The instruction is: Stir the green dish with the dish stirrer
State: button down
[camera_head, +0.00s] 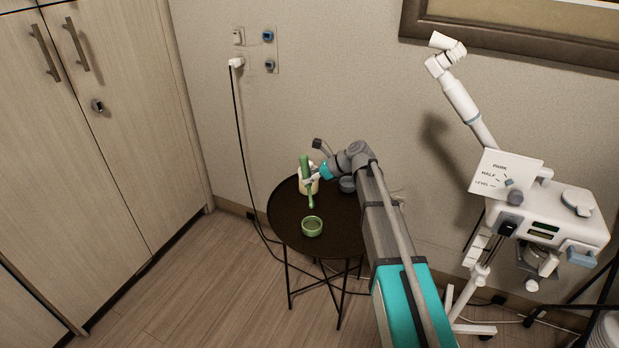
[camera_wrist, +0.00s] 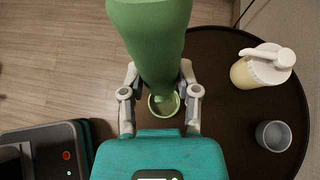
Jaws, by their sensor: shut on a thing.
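The green dish stirrer (camera_head: 304,168) is in my gripper (camera_head: 313,177), held roughly upright with its thin end down, above the round table. In the wrist view the stirrer (camera_wrist: 150,40) fills the top middle, between the fingers of my gripper (camera_wrist: 160,82). The green dish (camera_head: 312,227) is a small round bowl on the table's near part. In the wrist view the dish (camera_wrist: 155,110) shows partly behind the stirrer, whose lower end overlaps its opening. In the head view the stirrer's tip appears above the dish's rim, apart from it.
The dark round table (camera_head: 285,220) also bears a cream pump-top container (camera_wrist: 262,70) and a grey cup (camera_wrist: 273,136). A white machine on a stand (camera_head: 560,220) is at the right. Wooden cabinets (camera_head: 90,150) are at the left. A black cable (camera_head: 240,150) hangs on the wall behind.

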jog(key=shift+r, duration=0.15)
jog(key=shift+f+b, duration=5.15)
jog(key=shift+f, duration=0.25)
